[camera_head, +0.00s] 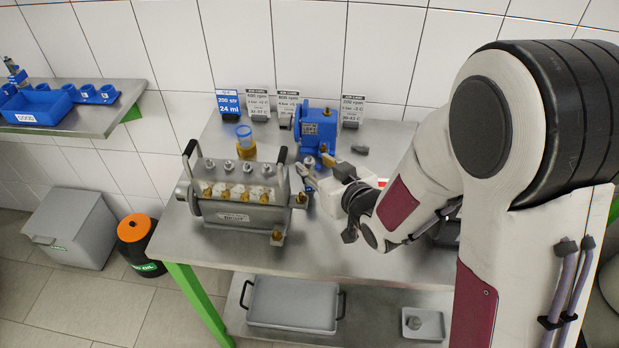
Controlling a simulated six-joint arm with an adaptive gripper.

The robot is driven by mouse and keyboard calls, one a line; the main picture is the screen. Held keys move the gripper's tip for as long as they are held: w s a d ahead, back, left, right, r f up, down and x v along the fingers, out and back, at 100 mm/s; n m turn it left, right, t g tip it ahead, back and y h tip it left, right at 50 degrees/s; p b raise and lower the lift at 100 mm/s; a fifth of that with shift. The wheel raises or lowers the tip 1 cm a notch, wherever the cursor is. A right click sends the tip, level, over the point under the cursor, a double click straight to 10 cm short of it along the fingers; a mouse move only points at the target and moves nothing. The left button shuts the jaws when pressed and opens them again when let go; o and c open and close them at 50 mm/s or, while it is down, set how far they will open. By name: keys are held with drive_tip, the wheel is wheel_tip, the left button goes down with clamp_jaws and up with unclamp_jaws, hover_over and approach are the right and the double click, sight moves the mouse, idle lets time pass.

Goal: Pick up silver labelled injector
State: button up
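A slim silver-grey piece (14,72), injector-like, stands upright at the far left end of the blue holder (82,94) on the left wall shelf. It is too small for me to tell whether it bears a label. My gripper (325,176) is over the middle of the bench, right of the grey pump, far from that piece. Its fingers are small and blend with the parts behind them, so I cannot tell whether they are open or what lies between them.
The steel bench (185,235) carries the grey pump (240,212) with several brass fittings, a blue pump (316,130), a yellow-brown cup (246,150) and sign cards at the back. A blue bin (36,106) is on the left shelf. A grey tray (292,303) lies below.

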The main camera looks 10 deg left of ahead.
sight(310, 162)
drive_tip(key=shift+x, duration=1.9)
drive_tip(key=shift+s, duration=0.1)
drive_tip(key=shift+a, duration=0.1)
clamp_jaws()
